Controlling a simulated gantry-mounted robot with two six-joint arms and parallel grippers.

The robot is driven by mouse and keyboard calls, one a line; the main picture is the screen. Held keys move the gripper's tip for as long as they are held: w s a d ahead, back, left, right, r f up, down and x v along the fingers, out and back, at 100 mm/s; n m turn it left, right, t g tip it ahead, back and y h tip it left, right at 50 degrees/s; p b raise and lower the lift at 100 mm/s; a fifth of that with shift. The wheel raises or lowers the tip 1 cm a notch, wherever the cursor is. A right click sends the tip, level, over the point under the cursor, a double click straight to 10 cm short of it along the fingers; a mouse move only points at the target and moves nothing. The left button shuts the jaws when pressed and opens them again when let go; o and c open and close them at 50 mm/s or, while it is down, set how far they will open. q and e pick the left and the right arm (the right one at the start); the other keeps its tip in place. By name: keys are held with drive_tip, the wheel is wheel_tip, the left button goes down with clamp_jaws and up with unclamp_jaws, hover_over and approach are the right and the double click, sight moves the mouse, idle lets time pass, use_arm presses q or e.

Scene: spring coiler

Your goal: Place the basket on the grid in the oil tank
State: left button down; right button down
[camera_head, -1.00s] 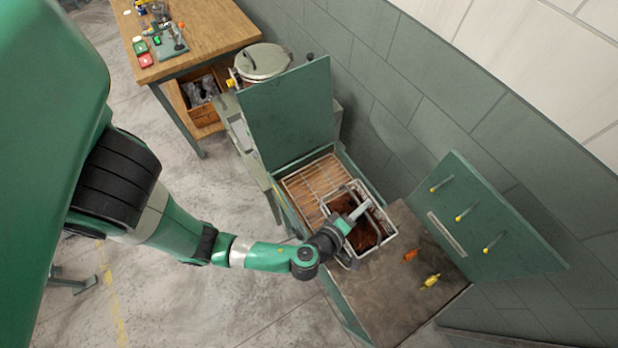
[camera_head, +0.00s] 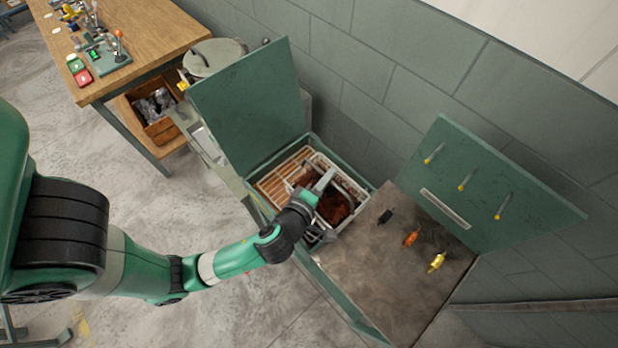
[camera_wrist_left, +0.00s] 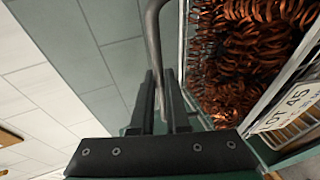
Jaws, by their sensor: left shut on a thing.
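The wire basket (camera_head: 344,226) is full of copper-brown coiled springs (camera_head: 334,207). It hangs at the opening of the green oil tank (camera_head: 262,212), over the right part of the grid (camera_head: 283,178); I cannot tell whether it touches the grid. My left gripper (camera_head: 322,184) is shut on the basket's handle. In the left wrist view the fingers (camera_wrist_left: 160,98) close around the grey handle bar (camera_wrist_left: 154,40), with the springs (camera_wrist_left: 250,50) and a white lot label (camera_wrist_left: 286,106) to the right. My right gripper is out of view.
The tank's green lid (camera_head: 250,105) stands open behind it. To the right, a worktop (camera_head: 385,265) holds black, orange and yellow small parts, with a pegged green panel (camera_head: 480,190) behind. A wooden bench (camera_head: 140,40) is at upper left.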

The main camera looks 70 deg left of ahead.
sight(310, 166)
use_arm(q)
drive_tip(key=shift+s+a+f+p, duration=0.1)
drive_tip(key=shift+a+p, duration=0.3)
drive_tip(key=shift+a, duration=0.05)
drive_tip(key=shift+s+a+f+p, duration=0.1)
drive_tip(key=shift+a+p, duration=0.3)
drive_tip(key=shift+a, duration=0.05)
drive_tip(key=a, duration=0.1)
drive_tip(key=a+f+p, duration=0.1)
drive_tip(key=a, duration=0.1)
drive_tip(key=shift+s+f, duration=0.1)
drive_tip(key=shift+s, duration=0.1)
drive_tip(key=a+f, duration=0.2)
drive_tip(key=f, duration=0.1)
drive_tip(key=a+f, duration=0.2)
drive_tip(key=shift+s, duration=0.25)
drive_tip(key=shift+a+f, duration=0.25)
drive_tip(key=shift+f, duration=0.2)
drive_tip(key=shift+a+f+b, duration=0.1)
drive_tip(key=shift+f+b, duration=0.6)
drive_tip(key=shift+f, duration=0.95)
drive_tip(key=shift+f, duration=0.1)
drive_tip(key=c, duration=0.9)
unclamp_jaws()
drive_tip(key=shift+f, duration=0.1)
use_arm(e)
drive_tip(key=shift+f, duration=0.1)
